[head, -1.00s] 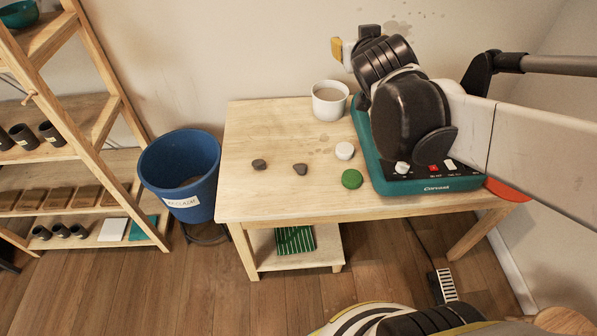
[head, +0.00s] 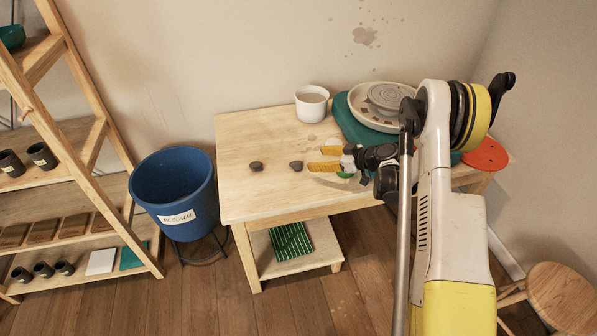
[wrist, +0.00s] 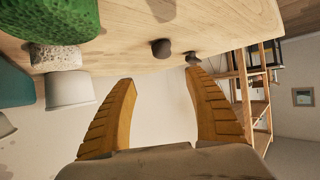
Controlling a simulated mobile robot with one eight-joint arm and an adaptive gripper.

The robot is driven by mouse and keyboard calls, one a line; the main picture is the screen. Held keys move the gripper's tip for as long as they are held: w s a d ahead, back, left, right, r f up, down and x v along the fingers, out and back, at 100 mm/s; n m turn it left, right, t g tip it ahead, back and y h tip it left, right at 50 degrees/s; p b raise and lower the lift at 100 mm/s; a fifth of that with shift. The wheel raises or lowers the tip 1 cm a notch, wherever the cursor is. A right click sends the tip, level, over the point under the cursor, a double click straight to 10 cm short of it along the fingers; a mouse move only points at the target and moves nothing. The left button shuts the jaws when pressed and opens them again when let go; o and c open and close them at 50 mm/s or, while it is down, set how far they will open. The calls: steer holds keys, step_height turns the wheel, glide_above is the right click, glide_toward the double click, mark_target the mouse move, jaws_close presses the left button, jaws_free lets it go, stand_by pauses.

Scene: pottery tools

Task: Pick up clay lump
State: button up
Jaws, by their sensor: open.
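Two small dark clay lumps lie on the wooden table, the right one (head: 296,166) and the left one (head: 256,167). My gripper (head: 314,159) is open and empty over the table, just right of the right lump, its orange fingers pointing left. In the wrist view the nearer lump (wrist: 160,48) shows ahead of the gap between the fingertips (wrist: 160,74). The farther lump (wrist: 191,58) shows near the right fingertip. I cannot tell which of the two the task means. Neither lump is touched as far as I see.
A green piece (head: 345,174) is partly hidden under my gripper; a speckled white piece (wrist: 55,58) shows in the wrist view. A white cup (head: 312,104) and a teal pottery wheel (head: 352,124) stand behind. A blue bucket (head: 172,190) is left of the table (head: 245,200).

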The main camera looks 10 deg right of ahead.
mark_target(300, 165)
steer(key=shift+s+f+g, duration=0.15)
steer(key=shift+s+f, duration=0.1)
steer(key=shift+f, duration=0.3)
steer(key=shift+s+f+g, duration=0.15)
steer(key=shift+s+f, duration=0.05)
steer(key=shift+f, duration=0.3)
steer(key=shift+w+a+f, duration=0.1)
steer(key=shift+a+f, duration=0.05)
steer(key=shift+f, duration=0.2)
steer(key=b+x, duration=0.1)
steer(key=x, duration=0.4)
steer(key=shift+b, duration=0.4)
steer(key=b+x, duration=0.1)
steer(key=x, duration=0.1)
steer(key=b+x, duration=0.1)
steer(key=x, duration=0.2)
steer(key=shift+a+r+b, duration=0.15)
steer(key=shift+r+b, duration=0.1)
steer(key=shift+b, duration=0.05)
steer(key=shift+r, duration=0.1)
steer(key=c, duration=1.2)
